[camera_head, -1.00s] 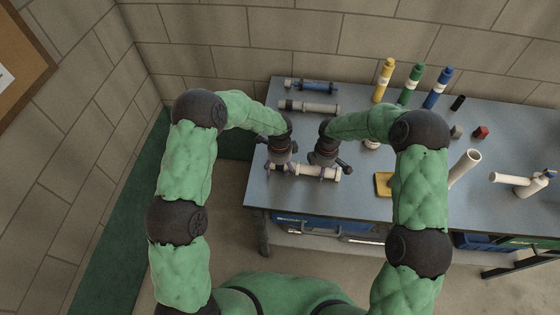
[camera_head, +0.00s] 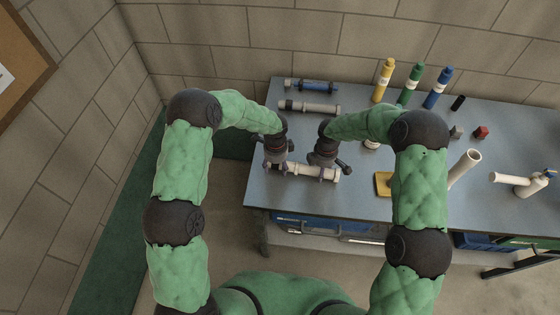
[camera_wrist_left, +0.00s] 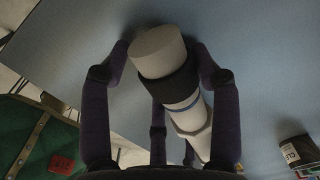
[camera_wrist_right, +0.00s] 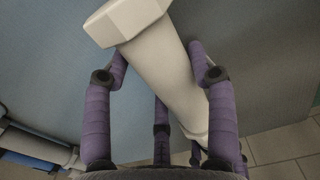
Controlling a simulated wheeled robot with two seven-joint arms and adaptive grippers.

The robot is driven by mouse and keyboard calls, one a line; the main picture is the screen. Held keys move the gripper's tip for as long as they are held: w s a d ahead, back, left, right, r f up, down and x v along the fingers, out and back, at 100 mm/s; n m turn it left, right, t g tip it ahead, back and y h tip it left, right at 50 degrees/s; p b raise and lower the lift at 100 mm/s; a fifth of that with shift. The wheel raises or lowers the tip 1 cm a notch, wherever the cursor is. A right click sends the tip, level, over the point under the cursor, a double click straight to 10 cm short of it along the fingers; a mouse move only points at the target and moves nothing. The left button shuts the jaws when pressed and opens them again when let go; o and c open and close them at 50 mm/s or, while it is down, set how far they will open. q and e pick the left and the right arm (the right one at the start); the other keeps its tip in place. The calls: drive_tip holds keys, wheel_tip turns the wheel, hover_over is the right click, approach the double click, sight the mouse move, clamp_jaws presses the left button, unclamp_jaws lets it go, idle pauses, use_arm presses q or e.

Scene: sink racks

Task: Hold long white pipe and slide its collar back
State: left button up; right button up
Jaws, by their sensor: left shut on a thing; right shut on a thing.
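The long white pipe (camera_head: 304,170) lies across the near left part of the table. My left gripper (camera_head: 276,166) is shut on its left end. In the left wrist view the fingers close around a dark collar (camera_wrist_left: 168,88), with a pale end cap (camera_wrist_left: 158,50) beyond it and a thin blue ring (camera_wrist_left: 183,104) beside it. My right gripper (camera_head: 325,172) is shut on the pipe nearer its right end. In the right wrist view the white pipe (camera_wrist_right: 165,65) runs between the fingers, with a wider faceted end (camera_wrist_right: 122,20). The fingers partly hide the pipe.
Behind it lie a grey-white pipe (camera_head: 309,107) and a blue pipe (camera_head: 312,86). Yellow (camera_head: 384,80), green (camera_head: 411,84) and blue (camera_head: 437,88) bottles stand at the back. A yellow block (camera_head: 383,184) and a leaning white tube (camera_head: 466,165) are to the right.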

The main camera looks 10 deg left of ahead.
use_arm(q)
drive_tip(key=shift+w+a+r, duration=0.2)
drive_tip(key=shift+w+a, duration=0.05)
drive_tip(key=shift+a, duration=0.5)
use_arm(e)
drive_tip(key=shift+s+d+f, duration=0.15)
drive_tip(key=shift+s+f, duration=0.05)
drive_tip(key=shift+s, duration=0.05)
use_arm(q)
drive_tip(key=shift+a, duration=0.25)
drive_tip(key=o, duration=0.7)
drive_tip(key=shift+d, duration=0.1)
drive_tip(key=shift+s+f, duration=0.1)
use_arm(e)
drive_tip(key=shift+w+r, duration=0.1)
